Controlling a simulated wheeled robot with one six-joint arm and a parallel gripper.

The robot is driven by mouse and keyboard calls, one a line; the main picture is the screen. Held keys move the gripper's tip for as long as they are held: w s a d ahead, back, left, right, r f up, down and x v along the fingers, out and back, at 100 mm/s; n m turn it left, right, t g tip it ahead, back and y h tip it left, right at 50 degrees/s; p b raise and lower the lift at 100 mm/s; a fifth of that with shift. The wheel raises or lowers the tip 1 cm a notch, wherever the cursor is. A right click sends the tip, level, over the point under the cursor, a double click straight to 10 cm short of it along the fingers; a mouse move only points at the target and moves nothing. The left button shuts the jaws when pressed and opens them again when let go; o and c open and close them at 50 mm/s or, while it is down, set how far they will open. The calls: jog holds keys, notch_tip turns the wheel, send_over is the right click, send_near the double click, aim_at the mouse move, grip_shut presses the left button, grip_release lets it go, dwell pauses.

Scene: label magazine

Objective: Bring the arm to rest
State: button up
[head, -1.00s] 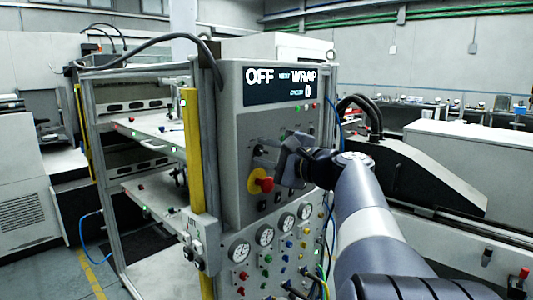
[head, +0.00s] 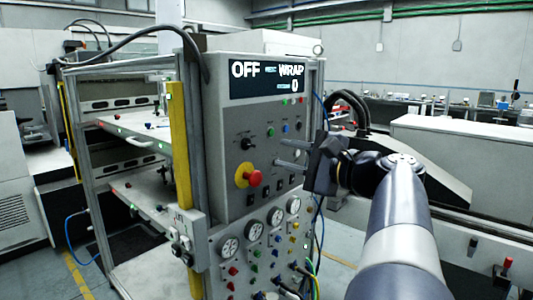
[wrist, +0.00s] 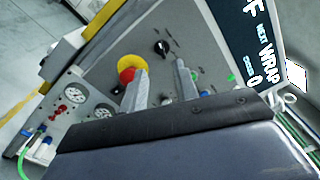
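My gripper (head: 278,152) is in front of the right part of the grey control panel (head: 221,125), to the right of the red mushroom button with its yellow collar (head: 248,175). Its two fingers point at the panel, with a clear gap and nothing between them. In the wrist view, the fingers (wrist: 160,72) stand apart, and one overlaps the edge of the yellow collar (wrist: 128,66) in the picture. A black selector knob (head: 246,143) is above the button; it also shows in the wrist view (wrist: 161,47). I cannot tell the exact distance from fingertips to panel.
The display (head: 266,78) reads OFF, WRAP and 0. Gauges (head: 254,230) and hose fittings fill the lower panel. A yellow post (head: 179,145) and shelved frame stand left. Black cables (head: 349,101) arch behind my arm. A white machine (head: 470,150) stands right.

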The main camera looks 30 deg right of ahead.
aim_at(248, 145)
jog(key=shift+s+d, duration=0.1)
jog(key=shift+s, duration=0.25)
jog(key=p+x, duration=0.1)
jog(key=x, duration=1)
jog(key=shift+s+d+f, duration=0.1)
jog(key=shift+s, duration=0.05)
dwell(0.3)
